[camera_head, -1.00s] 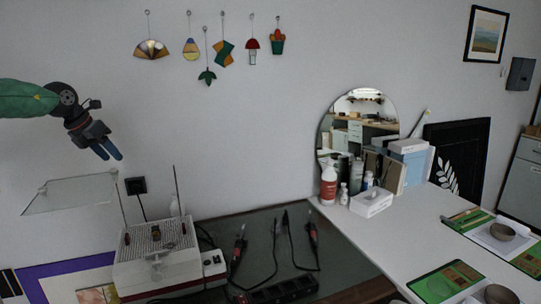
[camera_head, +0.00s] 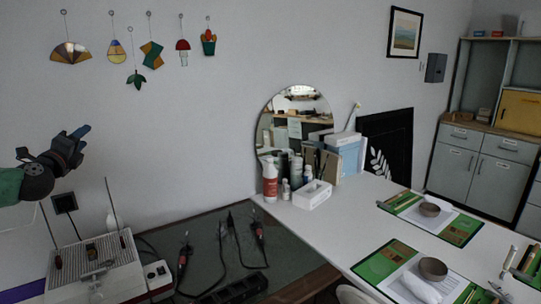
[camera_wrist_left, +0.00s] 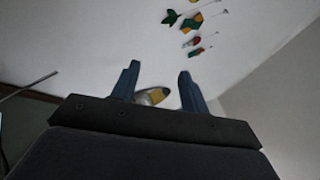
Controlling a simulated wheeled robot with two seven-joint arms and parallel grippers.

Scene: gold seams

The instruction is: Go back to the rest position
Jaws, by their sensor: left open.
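My left gripper (camera_head: 80,136) is raised in front of the wall at the left of the head view, with its arm coming in from the left edge. Its fingers point up and to the right. In the left wrist view the left gripper (camera_wrist_left: 158,88) has its two blue fingers apart with nothing held between them. My right gripper is in neither view.
A white-topped device (camera_head: 95,268) with upright rods stands below the left gripper. Soldering irons (camera_head: 184,258) lie on the dark mat (camera_head: 215,240). A round mirror (camera_head: 280,110), bottles and a tissue box (camera_head: 312,195) stand on the white table (camera_head: 330,230). Bowls (camera_head: 433,268) sit at right.

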